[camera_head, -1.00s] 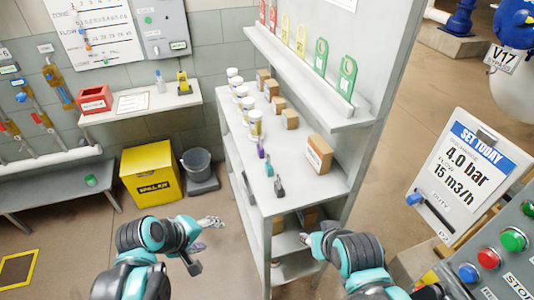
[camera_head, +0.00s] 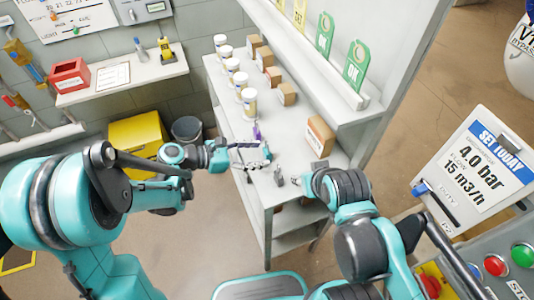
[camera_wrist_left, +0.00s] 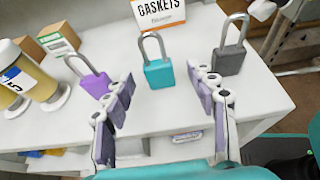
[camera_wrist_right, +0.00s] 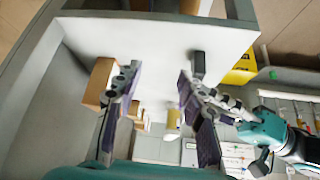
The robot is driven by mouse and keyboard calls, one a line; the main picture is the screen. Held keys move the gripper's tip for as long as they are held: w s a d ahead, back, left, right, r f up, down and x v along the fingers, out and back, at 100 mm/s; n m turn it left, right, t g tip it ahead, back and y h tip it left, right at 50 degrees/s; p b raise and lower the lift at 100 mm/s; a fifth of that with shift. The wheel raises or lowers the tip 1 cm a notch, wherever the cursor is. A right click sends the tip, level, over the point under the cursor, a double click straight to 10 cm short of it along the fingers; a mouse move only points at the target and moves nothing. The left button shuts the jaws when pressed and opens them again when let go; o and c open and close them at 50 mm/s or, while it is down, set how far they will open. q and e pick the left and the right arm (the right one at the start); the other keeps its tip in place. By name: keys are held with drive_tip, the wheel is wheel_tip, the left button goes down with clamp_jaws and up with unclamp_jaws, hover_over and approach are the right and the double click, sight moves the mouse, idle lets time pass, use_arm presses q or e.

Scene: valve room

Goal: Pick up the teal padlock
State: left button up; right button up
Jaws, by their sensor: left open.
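The teal padlock (camera_wrist_left: 158,73) stands upright on the white shelf top in the left wrist view, its shackle up. A purple padlock (camera_wrist_left: 97,85) is to its left and a grey padlock (camera_wrist_left: 230,60) to its right. My left gripper (camera_wrist_left: 163,95) is open and empty, its fingers apart on the near side of the teal padlock. In the head view my left gripper (camera_head: 256,155) reaches over the shelf's near end and hides the teal padlock. My right gripper (camera_head: 306,180) is by the shelf's right edge; its fingers are apart and empty in the right wrist view (camera_wrist_right: 157,80).
A gaskets carton (camera_head: 319,136) stands behind the padlocks. Several white-lidded jars (camera_head: 248,102) and small boxes (camera_head: 287,94) line the shelf top (camera_head: 285,130) farther back. A yellow bin (camera_head: 137,130) is at left.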

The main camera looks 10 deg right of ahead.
sight(264, 153)
use_arm(q)
drive_tip(key=b+x, duration=0.1)
drive_tip(key=x, duration=0.3)
drive_tip(key=shift+f, duration=0.1)
drive_tip(key=shift+a, duration=0.1)
drive_tip(key=c, duration=1.2)
